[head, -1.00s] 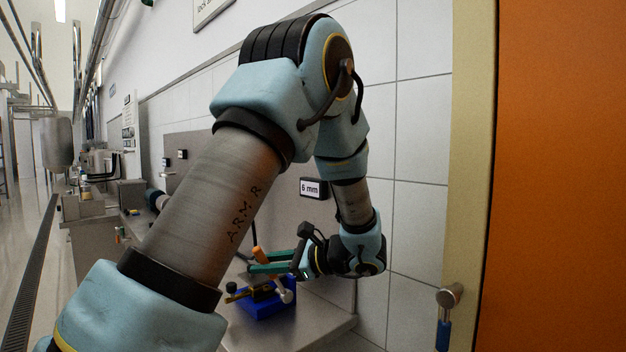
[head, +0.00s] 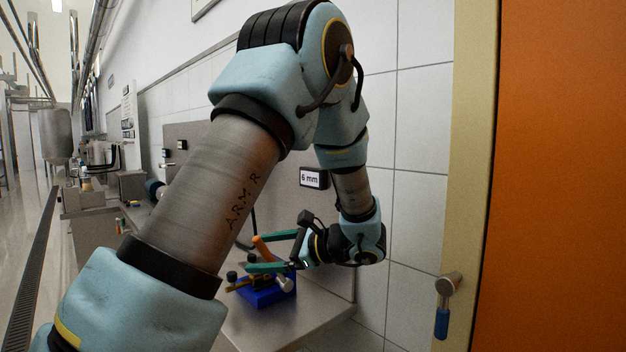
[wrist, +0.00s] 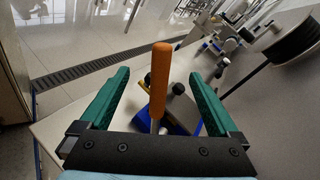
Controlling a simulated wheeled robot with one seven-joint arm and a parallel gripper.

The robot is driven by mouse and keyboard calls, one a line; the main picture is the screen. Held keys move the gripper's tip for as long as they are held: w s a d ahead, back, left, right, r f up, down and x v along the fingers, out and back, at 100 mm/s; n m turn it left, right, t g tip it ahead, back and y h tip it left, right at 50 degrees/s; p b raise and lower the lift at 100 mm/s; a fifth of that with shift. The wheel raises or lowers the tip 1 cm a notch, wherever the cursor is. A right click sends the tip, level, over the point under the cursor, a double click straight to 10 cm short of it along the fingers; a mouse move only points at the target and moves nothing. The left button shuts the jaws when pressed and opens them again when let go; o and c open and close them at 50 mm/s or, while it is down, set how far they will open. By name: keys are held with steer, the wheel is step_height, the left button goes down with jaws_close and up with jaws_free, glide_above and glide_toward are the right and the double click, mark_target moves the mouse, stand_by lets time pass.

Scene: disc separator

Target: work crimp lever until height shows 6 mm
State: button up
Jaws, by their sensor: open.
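The crimp lever has an orange handle (head: 262,248) and stands tilted above a blue base (head: 266,293) on the bench. The handle (wrist: 159,78) points up in the middle of the wrist view, with the blue base below it, partly hidden by my gripper's palm. My gripper (head: 250,255) is open, with its green fingers spread. In the wrist view, the fingers of my gripper (wrist: 158,74) are on either side of the handle, with a visible gap on each side. The height display (head: 312,178) on the back panel reads 6 mm.
The grey bench top (head: 318,304) is clear to the right of the blue base. A tiled wall (head: 420,180) is close behind my arm. A post with a blue-handled fitting (head: 443,320) stands at the right. A dark reel (wrist: 290,42) shows in the wrist view.

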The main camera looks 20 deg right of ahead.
stand_by(0.4)
steer(key=p+v, duration=0.3)
steer(key=v, duration=0.5)
stand_by(0.3)
